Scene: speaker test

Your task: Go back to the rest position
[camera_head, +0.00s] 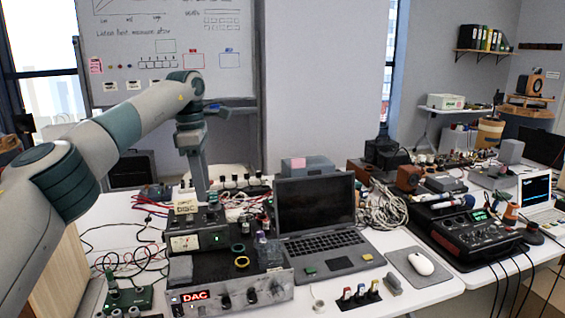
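My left arm comes in from the left, and its wrist bends down over the table. My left gripper (203,198) points down at the top of a small grey meter box with a green light (212,238). A tag reading "DISC" (186,207) is just beside the fingertips. The fingers are small and dark here, so I cannot tell whether they are open, shut or touching the box. My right gripper is not in view.
A box labelled "DAC" (235,298) stands in front, under the meter box. An open laptop (318,245), a white mouse (420,263) and a black audio recorder (475,235) are to the right. Cables clutter the white table (385,305). A whiteboard (150,50) stands behind.

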